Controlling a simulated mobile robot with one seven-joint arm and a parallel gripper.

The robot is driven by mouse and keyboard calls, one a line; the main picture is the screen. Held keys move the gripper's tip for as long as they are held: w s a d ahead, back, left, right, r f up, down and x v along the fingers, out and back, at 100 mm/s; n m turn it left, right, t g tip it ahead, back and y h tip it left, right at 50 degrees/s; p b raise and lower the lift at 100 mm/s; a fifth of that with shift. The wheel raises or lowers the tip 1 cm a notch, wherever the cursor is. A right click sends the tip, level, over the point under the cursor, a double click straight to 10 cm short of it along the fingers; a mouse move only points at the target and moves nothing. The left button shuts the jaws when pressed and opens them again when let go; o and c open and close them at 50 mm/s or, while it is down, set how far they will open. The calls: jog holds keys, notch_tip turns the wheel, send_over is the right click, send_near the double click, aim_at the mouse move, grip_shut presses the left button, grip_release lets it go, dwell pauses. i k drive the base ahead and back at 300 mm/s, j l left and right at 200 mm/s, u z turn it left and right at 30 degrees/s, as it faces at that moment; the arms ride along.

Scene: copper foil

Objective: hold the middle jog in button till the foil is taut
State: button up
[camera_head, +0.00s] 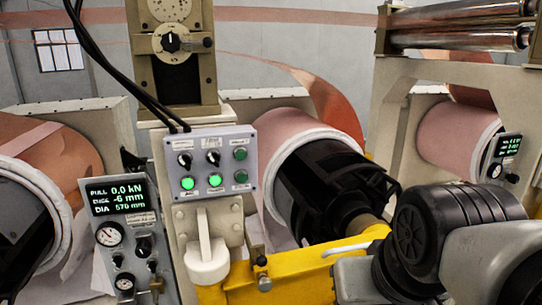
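A grey control box (210,165) stands left of centre, with two black knobs and several green buttons. Its lower middle button (215,180) glows green, as does the lower left one (187,183); the right-hand ones are darker. The labels are too small to read, so I cannot tell which is jog in. Nothing touches the box front. Behind it a pink copper foil coil (310,140) sits on a black core. A copper strip (328,98) bows in a loose curve above it. A display (117,196) reads pull 0.0 kN. My gripper is not in view.
A yellow beam (300,275) runs low across the centre. More coils stand at left (40,150) and right (455,138). Black cables (115,75) drop to the control box. Steel rollers (460,38) are at upper right. My arm fills the lower right.

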aim_at(242, 177)
jog(key=i+l, duration=0.1)
jog(key=l, duration=1.1)
jog(key=l+u, duration=0.35)
jog(key=k+l+u, duration=0.1)
jog(key=l+u, duration=0.35)
jog(key=u, duration=0.7)
